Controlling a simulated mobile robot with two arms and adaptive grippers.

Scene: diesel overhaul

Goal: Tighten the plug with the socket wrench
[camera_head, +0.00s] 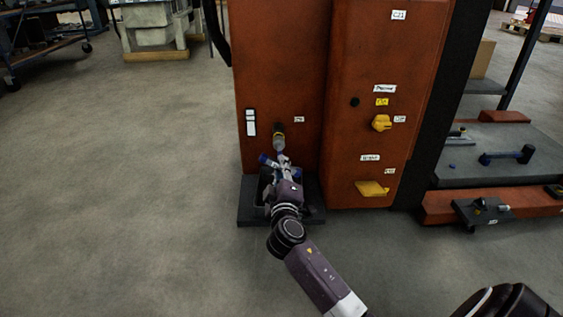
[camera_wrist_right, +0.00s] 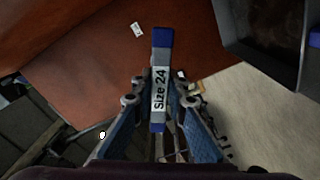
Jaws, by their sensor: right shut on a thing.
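My right gripper (camera_head: 281,161) is shut on the socket wrench in front of the orange-red engine housing (camera_head: 278,60). In the right wrist view the wrench (camera_wrist_right: 160,80) is a grey bar with blue ends and a "Size 24" label, between the two fingers (camera_wrist_right: 160,108). In the head view its blue end (camera_head: 265,159) shows beside the gripper. A small brass-coloured fitting (camera_head: 279,141), perhaps the plug, sits on the housing's lower front just above the gripper. I cannot tell whether the wrench touches it. My left gripper is not in view.
A dark tray (camera_head: 245,214) lies on the floor under the gripper. Yellow fittings (camera_head: 381,123) and a yellow spout (camera_head: 372,188) stick out of the housing to the right. The floor at left is clear.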

